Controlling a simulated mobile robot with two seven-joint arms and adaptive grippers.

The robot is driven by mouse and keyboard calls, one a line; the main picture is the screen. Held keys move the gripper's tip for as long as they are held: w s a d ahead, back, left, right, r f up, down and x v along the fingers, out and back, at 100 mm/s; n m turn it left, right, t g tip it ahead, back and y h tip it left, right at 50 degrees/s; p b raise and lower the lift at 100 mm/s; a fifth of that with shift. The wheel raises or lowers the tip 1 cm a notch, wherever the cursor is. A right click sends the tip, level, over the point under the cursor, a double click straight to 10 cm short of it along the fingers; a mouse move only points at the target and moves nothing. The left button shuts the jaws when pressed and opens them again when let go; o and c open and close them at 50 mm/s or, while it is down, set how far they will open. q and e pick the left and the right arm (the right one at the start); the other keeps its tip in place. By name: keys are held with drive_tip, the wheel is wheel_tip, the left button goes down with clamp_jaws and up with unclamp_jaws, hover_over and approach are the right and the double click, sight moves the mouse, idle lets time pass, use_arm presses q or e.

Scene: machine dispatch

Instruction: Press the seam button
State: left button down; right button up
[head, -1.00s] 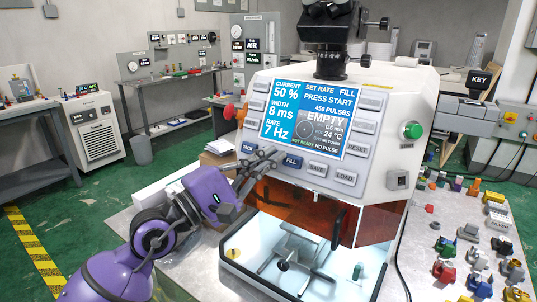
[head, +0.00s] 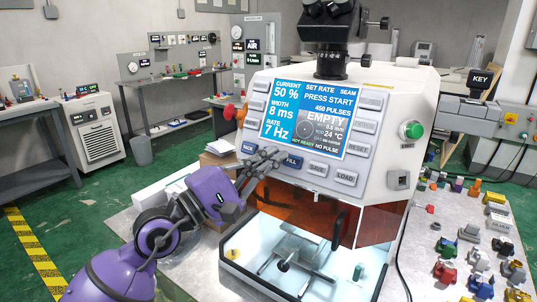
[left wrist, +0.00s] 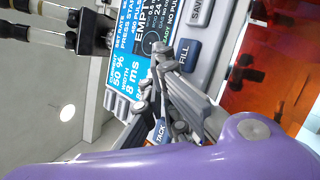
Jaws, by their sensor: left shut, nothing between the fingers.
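The white machine (head: 395,120) has a blue screen (head: 303,118) whose top line reads SET RATE and SEAM. Below the screen is a row of labelled buttons: TACK (head: 248,148), FILL (head: 292,161), SAVE (head: 318,169) and LOAD (head: 345,178). No seam label shows; my fingers cover the stretch between TACK and FILL. My left gripper (head: 274,155) is shut and empty, its tips at that stretch, beside FILL. In the left wrist view the shut fingers (left wrist: 160,52) lie over the panel between TACK (left wrist: 160,131) and FILL (left wrist: 187,54). Contact cannot be told.
A microscope head (head: 331,40) stands on the machine. An orange window (head: 300,209) hangs over the lit chamber. A green start button (head: 413,130) is on the right side. Small coloured parts cover the table (head: 420,270) at right.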

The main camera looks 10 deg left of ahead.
drive_tip(key=shift+w+r, duration=0.1)
drive_tip(key=shift+w, duration=0.1)
use_arm(q)
drive_tip(key=shift+s+a+r, duration=0.25)
drive_tip(key=shift+s+r, duration=0.05)
drive_tip(key=shift+s, duration=0.4)
use_arm(e)
drive_tip(key=shift+w+r, duration=0.15)
drive_tip(key=shift+r, duration=0.2)
use_arm(q)
drive_tip(key=shift+p, duration=0.3)
drive_tip(key=s, duration=0.1)
drive_tip(key=s+a+r+p, duration=0.1)
drive_tip(key=s+r, duration=0.1)
drive_tip(key=s, duration=0.1)
drive_tip(key=shift+s+a+r, duration=0.1)
drive_tip(key=shift+a, duration=0.2)
use_arm(e)
drive_tip(key=shift+w+r, duration=0.3)
drive_tip(key=shift+r, duration=0.2)
drive_tip(key=shift+w+r, duration=0.25)
drive_tip(key=shift+r, duration=0.25)
drive_tip(key=shift+w+t, duration=0.25)
drive_tip(key=shift+t, duration=0.05)
